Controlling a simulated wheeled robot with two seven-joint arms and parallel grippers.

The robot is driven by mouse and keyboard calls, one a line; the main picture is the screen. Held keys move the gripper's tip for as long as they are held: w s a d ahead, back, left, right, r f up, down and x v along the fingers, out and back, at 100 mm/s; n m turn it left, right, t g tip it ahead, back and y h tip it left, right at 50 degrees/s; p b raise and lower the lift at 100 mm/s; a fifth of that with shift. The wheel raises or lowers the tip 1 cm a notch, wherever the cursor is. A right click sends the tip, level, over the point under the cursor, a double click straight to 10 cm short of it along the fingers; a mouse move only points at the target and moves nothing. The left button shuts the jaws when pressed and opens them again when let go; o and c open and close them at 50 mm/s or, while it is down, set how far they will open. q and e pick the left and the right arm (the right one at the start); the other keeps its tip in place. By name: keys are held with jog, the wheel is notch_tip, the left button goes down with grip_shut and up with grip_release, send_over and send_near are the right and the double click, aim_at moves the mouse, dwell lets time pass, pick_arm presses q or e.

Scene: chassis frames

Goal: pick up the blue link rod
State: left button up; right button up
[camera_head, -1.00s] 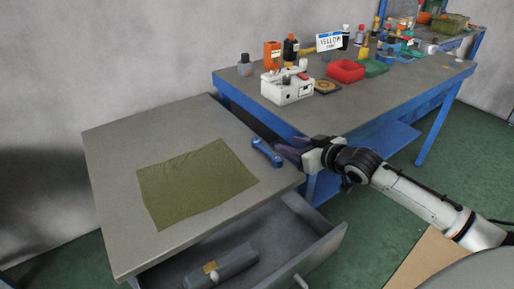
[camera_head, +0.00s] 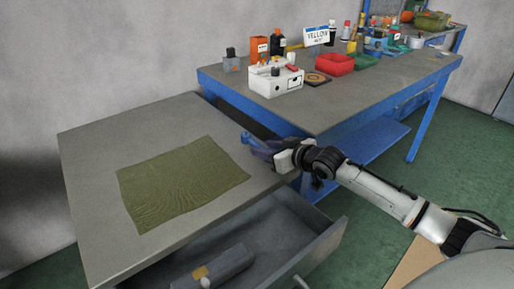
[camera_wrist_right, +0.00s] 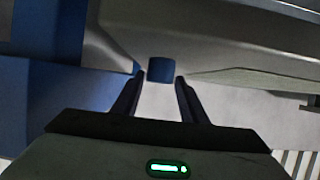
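The blue link rod (camera_head: 247,138) lies at the right edge of the grey cabinet top (camera_head: 100,150) in the head view, largely hidden by my right gripper (camera_head: 258,148). In the right wrist view the rod's rounded blue end (camera_wrist_right: 161,70) shows just beyond and between the fingertips of my right gripper (camera_wrist_right: 160,79). The two fingers stand apart with a pale gap between them, so the gripper is open. Whether the fingers touch the rod cannot be told. My left gripper is not in view.
A green cloth (camera_head: 180,180) lies on the cabinet top. Below it, an open drawer (camera_head: 285,240) holds a grey tool-like object (camera_head: 215,268). A blue workbench (camera_head: 335,105) stands close behind, with a white box (camera_head: 276,82), a red bin (camera_head: 335,64) and several bottles.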

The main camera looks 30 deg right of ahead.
aim_at(257, 143)
jog(key=x, duration=0.3)
jog(key=b+x, duration=0.1)
jog(key=x, duration=0.1)
jog(key=shift+w+r, duration=0.2)
jog(key=shift+r, duration=0.15)
jog(key=shift+r, duration=0.1)
grip_shut()
